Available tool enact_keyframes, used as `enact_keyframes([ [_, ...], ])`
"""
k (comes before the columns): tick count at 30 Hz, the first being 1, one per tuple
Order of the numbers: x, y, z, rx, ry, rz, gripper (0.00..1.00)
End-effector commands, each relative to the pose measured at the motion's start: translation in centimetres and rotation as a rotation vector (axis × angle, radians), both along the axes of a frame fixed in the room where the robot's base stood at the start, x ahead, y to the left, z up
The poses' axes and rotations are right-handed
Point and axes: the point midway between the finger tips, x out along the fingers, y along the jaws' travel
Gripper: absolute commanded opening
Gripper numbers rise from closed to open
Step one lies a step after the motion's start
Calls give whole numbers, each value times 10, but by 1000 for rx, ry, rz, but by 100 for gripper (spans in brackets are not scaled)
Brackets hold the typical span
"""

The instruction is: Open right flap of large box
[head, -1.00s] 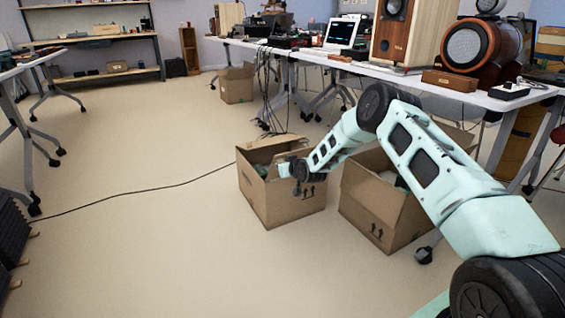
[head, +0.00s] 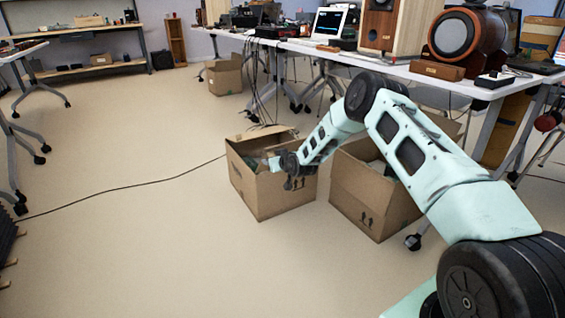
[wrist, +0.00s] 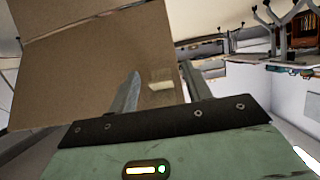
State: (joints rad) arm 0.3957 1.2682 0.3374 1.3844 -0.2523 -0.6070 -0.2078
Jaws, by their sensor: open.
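Two open cardboard boxes stand on the floor: a left box (head: 262,197) and a right box (head: 368,206). I cannot tell for sure which is the large box. My gripper (head: 270,164) is at the right side of the left box, around its top rim; its fingertips are hard to make out there. In the wrist view my gripper (wrist: 162,82) is open, its two fingers apart. A cardboard panel (wrist: 75,75) fills the upper left, behind and partly between the fingers. Whether they touch it is unclear. My arm hides part of the right box.
A long table (head: 405,71) with speakers and a laptop (head: 328,24) runs behind the boxes. Another box (head: 224,80) stands farther back. A black cable (head: 130,186) crosses the floor.

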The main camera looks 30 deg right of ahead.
Motion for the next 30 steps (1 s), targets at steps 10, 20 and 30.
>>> enact_keyframes([
  [10,-58,-1,29,0,4,0,49],
  [20,-126,-2,55,1,6,0,49],
  [30,-156,-2,64,0,4,0,49],
])
